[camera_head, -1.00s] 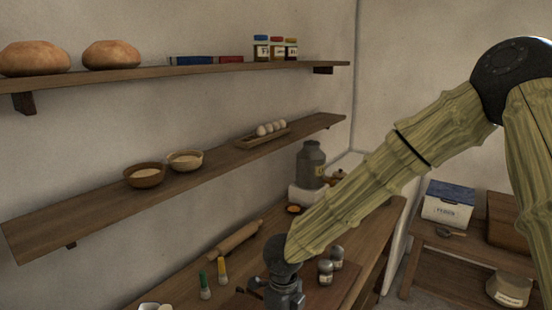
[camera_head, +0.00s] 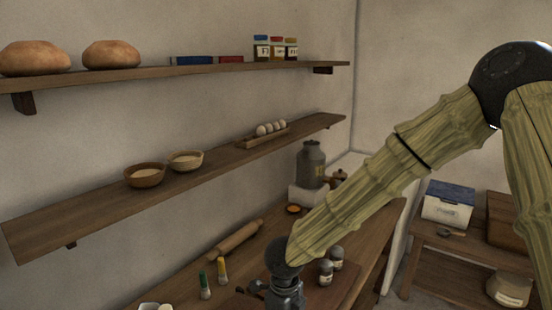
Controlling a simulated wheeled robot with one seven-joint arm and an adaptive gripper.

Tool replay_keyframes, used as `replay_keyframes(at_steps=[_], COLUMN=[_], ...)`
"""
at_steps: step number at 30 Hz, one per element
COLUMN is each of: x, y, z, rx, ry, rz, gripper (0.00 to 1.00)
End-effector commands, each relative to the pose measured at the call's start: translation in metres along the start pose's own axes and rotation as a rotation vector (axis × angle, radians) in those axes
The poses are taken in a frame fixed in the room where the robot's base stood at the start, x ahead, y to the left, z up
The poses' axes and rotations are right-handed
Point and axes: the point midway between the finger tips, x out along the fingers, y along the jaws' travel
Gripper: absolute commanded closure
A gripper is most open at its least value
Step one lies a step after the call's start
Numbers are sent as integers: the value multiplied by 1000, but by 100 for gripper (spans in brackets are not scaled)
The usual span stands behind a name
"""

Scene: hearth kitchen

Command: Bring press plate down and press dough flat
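My gripper (camera_head: 284,300) is at the bottom edge of the head view, over a wooden board (camera_head: 345,283) on the counter. Only its upper body shows; the fingers are cut off below the frame, so I cannot tell whether they are open or shut. I cannot make out a press plate or any dough to be pressed. They may lie below the frame or behind my gripper.
Shelves with loaves (camera_head: 111,55), bowls (camera_head: 145,176) and eggs (camera_head: 270,128) line the wall above.

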Motion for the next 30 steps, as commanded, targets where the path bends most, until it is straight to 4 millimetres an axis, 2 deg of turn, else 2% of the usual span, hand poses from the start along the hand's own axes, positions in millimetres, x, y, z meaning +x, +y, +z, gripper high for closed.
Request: replay_keyframes(at_steps=[30], x=[8], y=[0], z=[-3], rx=[0], ry=[1], rz=[1], gripper=[100])
